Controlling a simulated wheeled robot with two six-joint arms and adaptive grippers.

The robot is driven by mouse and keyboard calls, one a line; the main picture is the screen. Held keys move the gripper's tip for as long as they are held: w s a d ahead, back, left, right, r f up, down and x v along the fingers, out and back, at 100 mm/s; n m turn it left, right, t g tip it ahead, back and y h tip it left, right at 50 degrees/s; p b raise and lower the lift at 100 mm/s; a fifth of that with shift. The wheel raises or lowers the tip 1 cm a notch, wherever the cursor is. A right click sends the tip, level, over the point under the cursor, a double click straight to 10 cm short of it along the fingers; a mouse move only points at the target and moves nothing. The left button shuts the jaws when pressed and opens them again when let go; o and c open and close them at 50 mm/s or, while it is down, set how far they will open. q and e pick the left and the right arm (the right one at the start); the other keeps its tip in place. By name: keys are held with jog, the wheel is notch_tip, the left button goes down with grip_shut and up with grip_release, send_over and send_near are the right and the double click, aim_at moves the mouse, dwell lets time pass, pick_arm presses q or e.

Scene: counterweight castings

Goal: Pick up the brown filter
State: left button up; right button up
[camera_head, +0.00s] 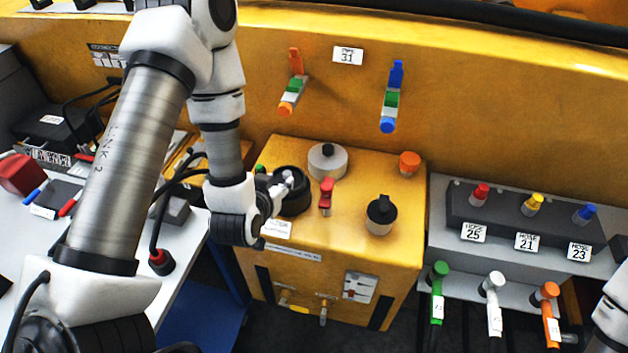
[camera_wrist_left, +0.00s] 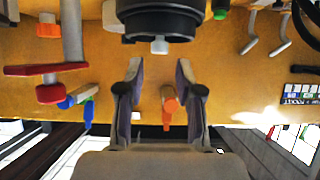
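No plainly brown filter shows. A dark round filter-like cylinder (camera_head: 294,204) sits at the left of the yellow cabinet's top (camera_head: 345,240). It also shows in the wrist view (camera_wrist_left: 160,22), with a small pale knob at its end. My left gripper (camera_head: 285,183) is beside it and partly covers it in the head view. In the wrist view the gripper's two fingers (camera_wrist_left: 157,75) stand apart with nothing between them, pointing towards the dark cylinder. My right gripper is not in view.
Close by on the cabinet are a grey cylinder with a black knob (camera_head: 327,162), a red-handled valve (camera_head: 326,197), a black-topped canister (camera_head: 380,216) and an orange cap (camera_head: 409,164). A grey hose rack (camera_head: 500,250) stands at right, a white table (camera_head: 185,245) at left.

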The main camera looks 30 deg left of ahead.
aim_at(286, 175)
pick_arm(q)
jog(key=shift+w+a+f+b, duration=0.35)
jog(key=shift+w+b, duration=0.1)
jog(key=shift+b, duration=0.45)
jog(key=shift+w+a+f+p, duration=0.1)
jog(key=shift+w+f+p, duration=0.1)
jog(key=shift+w+p, duration=0.95)
jog(key=x, duration=0.3)
jog(key=shift+w+f+p, duration=0.2)
jog(key=shift+w+p, duration=0.05)
jog(key=shift+p, duration=0.15)
jog(key=shift+w+f, duration=0.1)
jog(key=shift+f, duration=0.05)
jog(key=shift+s, duration=0.25)
jog(key=shift+c, duration=0.7)
grip_shut()
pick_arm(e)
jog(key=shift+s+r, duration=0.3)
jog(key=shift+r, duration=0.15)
